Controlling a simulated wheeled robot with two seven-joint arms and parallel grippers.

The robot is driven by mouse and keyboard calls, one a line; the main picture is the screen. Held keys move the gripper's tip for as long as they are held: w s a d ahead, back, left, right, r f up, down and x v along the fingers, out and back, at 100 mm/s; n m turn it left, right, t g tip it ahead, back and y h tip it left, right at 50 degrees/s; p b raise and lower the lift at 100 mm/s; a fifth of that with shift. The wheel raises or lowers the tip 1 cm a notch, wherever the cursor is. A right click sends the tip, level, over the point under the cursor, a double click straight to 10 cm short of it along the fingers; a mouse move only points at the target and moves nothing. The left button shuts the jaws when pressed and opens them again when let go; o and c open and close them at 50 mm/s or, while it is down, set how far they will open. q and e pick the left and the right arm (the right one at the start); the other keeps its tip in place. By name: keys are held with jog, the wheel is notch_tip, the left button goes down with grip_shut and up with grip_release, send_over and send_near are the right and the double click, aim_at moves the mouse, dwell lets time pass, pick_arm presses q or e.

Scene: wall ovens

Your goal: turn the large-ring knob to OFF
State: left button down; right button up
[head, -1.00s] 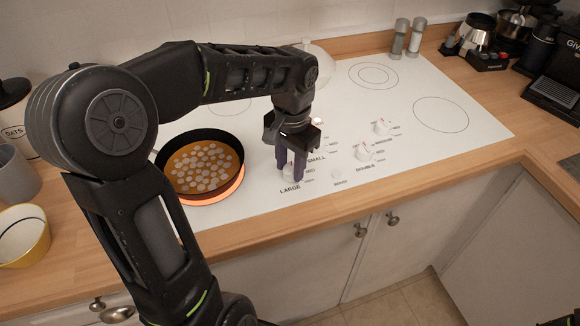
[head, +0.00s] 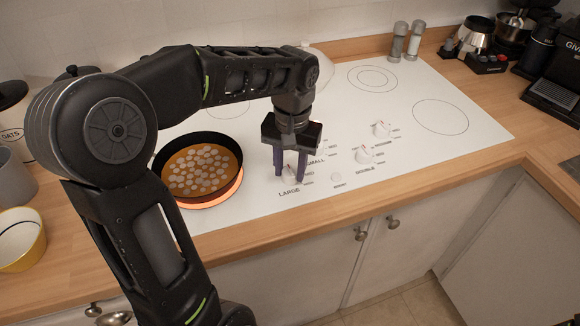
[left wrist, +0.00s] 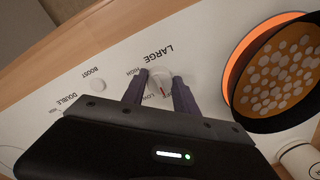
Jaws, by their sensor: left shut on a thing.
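The white LARGE knob (head: 290,178) is at the front left of the white cooktop, beside the "LARGE" label. My left gripper (head: 290,173) points down over it, one purple finger on each side, shut on it. The burner ring (head: 213,203) glows orange under the pan. My right gripper is not in view.
A black pan (head: 240,165) of orange food with pale pieces stands left of the gripper. Other knobs (head: 364,154) (head: 382,129) sit to the right, and a round white BOOST button (head: 336,177) is nearby. The counter's front edge is close to the knob.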

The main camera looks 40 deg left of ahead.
aim_at(291, 171)
pick_arm(q)
jog(key=c, duration=0.9)
grip_release()
jog(key=shift+c, duration=0.2)
notch_tip(291, 171, up, 8)
jog(key=shift+d+f, duration=0.1)
jog(key=shift+d, duration=0.05)
